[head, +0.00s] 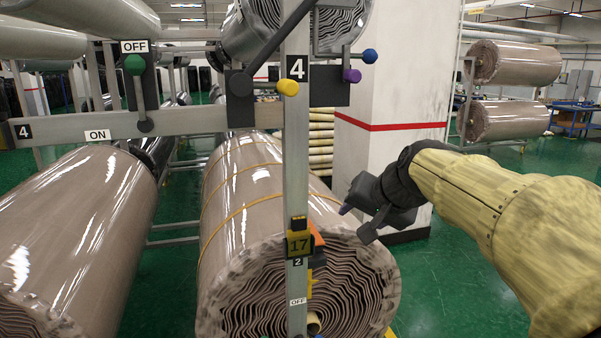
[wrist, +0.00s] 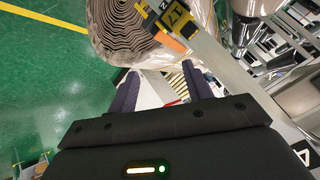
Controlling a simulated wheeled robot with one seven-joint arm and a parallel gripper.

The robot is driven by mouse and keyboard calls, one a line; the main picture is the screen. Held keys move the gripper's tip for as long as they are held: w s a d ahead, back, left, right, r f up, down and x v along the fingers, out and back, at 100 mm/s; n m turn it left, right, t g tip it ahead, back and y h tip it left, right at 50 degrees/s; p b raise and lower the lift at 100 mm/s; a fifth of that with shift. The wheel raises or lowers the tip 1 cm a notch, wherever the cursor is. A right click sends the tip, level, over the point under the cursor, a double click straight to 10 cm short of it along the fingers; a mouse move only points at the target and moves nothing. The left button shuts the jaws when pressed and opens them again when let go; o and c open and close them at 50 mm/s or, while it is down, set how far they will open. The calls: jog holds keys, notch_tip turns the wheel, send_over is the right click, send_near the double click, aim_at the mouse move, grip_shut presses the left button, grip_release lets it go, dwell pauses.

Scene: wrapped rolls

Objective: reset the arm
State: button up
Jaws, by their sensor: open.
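My gripper (head: 355,222) is at the right of the head view, at the end of my yellow-sleeved arm. It is open and empty, with its fingers pointing left toward the rack post. In the wrist view its two fingers (wrist: 158,92) stand apart with nothing between them. Beyond them are the rack post and the end of a large wrapped roll (wrist: 140,40). In the head view this wrapped roll (head: 240,190) lies behind the post, to the left of my gripper.
A metal post (head: 297,160) with a yellow tag 17 (head: 299,244) stands left of my gripper. A lever with a green knob (head: 134,64) is on the crossbar (head: 190,121). A white pillar (head: 390,90) stands behind my gripper. Green floor (head: 470,270) shows beneath my arm.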

jog(key=s+d+f+n+g+h, duration=0.1)
jog(key=s+f+g, duration=0.1)
jog(key=s+f, duration=0.4)
jog(key=s+d+f+n+g+h, duration=0.1)
jog(key=s+f, duration=0.5)
jog(key=f, duration=0.7)
jog(key=s+d+f+n+g+h, duration=0.1)
jog(key=s+f+g, duration=0.2)
jog(key=s+f, duration=0.3)
notch_tip(320, 180, down, 4)
jog(key=shift+d+f+n, duration=0.15)
jog(key=shift+d+n, duration=0.1)
jog(key=shift+n, duration=0.15)
jog(key=shift+c, duration=0.2)
